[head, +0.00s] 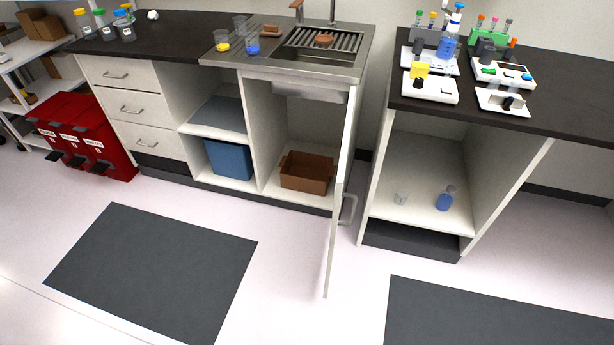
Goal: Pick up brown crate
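The brown crate (305,174) sits on the floor of the open cabinet under the sink, in the head view. It is an open-topped box and looks empty. The cabinet door (340,200) is swung open and stands out into the room just right of the crate. Neither of my grippers shows in the head view.
A blue bin (229,159) stands in the compartment left of the crate. Red bins (85,135) are at the far left. Dark mats (150,275) lie on the floor, which is otherwise clear. A second counter (570,110) with lab devices stands at the right.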

